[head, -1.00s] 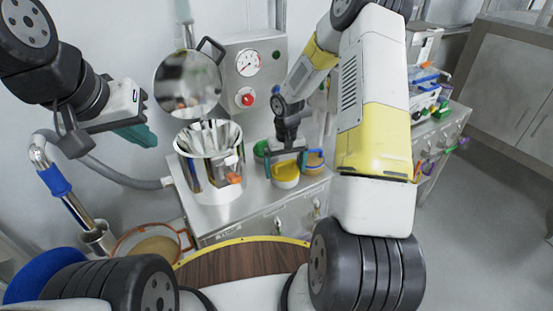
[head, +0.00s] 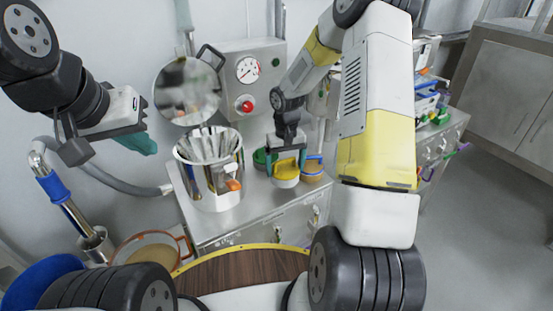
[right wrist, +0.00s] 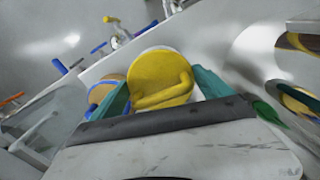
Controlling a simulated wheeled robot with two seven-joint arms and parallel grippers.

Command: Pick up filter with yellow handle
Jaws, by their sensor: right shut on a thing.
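The filter with the yellow handle (head: 286,172) is a round white piece with a yellow top, on the steel cabinet top to the right of the shiny pot. In the right wrist view, its yellow disc and curved handle (right wrist: 162,80) lie between the teal fingers. My right gripper (head: 286,164) is over the filter, shut on it, with a finger at each side. Whether the filter is clear of the surface cannot be told. My left gripper (head: 145,140) is far to the left, in front of the wall and away from the filter; its jaw gap does not show clearly.
A green-topped filter (head: 260,158) and a blue-handled filter (head: 312,166) stand close on either side. The steel pot (head: 212,180) stands to the left. A gauge panel (head: 254,84) is behind. The front of the cabinet top (head: 240,208) is bare.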

